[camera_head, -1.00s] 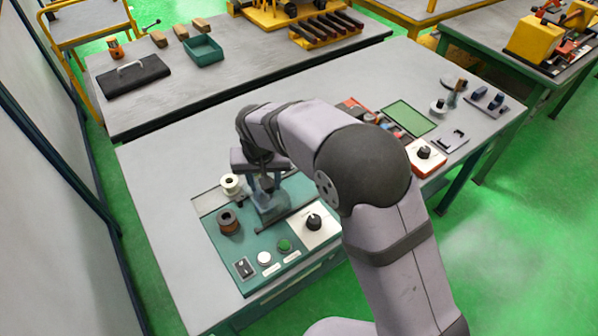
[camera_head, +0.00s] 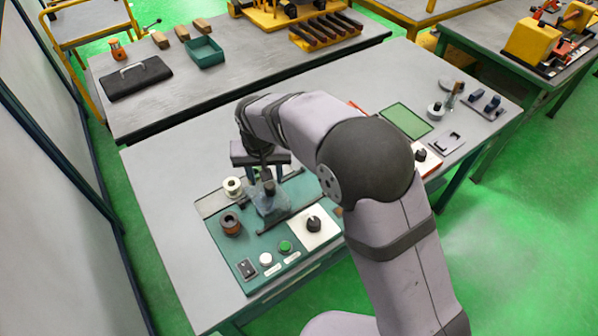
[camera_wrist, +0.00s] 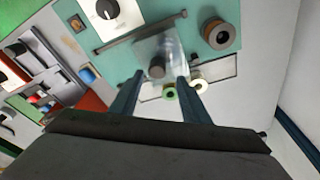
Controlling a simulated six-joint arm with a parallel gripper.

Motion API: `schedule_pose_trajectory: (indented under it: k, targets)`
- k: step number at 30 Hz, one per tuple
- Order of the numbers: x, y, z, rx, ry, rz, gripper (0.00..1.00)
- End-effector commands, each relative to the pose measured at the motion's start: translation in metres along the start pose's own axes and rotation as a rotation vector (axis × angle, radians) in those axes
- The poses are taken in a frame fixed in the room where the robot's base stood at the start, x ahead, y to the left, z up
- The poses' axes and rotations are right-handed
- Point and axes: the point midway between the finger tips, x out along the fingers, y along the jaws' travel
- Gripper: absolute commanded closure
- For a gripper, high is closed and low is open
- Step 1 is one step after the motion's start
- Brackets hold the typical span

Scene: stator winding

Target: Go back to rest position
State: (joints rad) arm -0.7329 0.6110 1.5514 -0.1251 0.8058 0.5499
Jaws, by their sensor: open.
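My gripper (camera_head: 262,172) hangs over the green winding board (camera_head: 228,262) on the near table. In the wrist view my gripper (camera_wrist: 158,92) shows two dark fingers spread apart with nothing held between them. Beyond the fingertips stands a translucent grey-blue block with a dark round knob (camera_head: 269,187); it also shows in the wrist view (camera_wrist: 157,68). A white spool (camera_head: 232,186) and a copper-wound spool (camera_head: 230,223) stand on the board to its left. My arm hides part of the table behind it.
A white plate with a black knob (camera_head: 315,226), a green button (camera_head: 285,246) and a white button (camera_head: 266,259) are at the board's front. A green mat (camera_head: 406,121) and small parts lie at the right. The table's left side is clear.

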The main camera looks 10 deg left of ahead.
Motion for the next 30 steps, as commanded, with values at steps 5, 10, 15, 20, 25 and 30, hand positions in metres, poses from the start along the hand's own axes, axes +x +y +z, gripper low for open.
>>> schedule_pose_trajectory:
  k: [5,10,15,20,25,30]
  targets:
    - [-0.009,0.000,-0.002,0.000,0.001,-0.001,0.58]
    - [-0.009,0.000,-0.002,0.000,0.001,-0.001,0.58]
    - [-0.009,0.000,-0.002,0.000,0.001,-0.001,0.58]
    - [-0.010,0.003,-0.002,0.002,0.000,0.000,0.58]
    - [-0.018,0.045,0.006,0.030,-0.019,0.013,0.58]
    - [-0.034,0.126,0.039,0.083,-0.060,0.033,0.58]
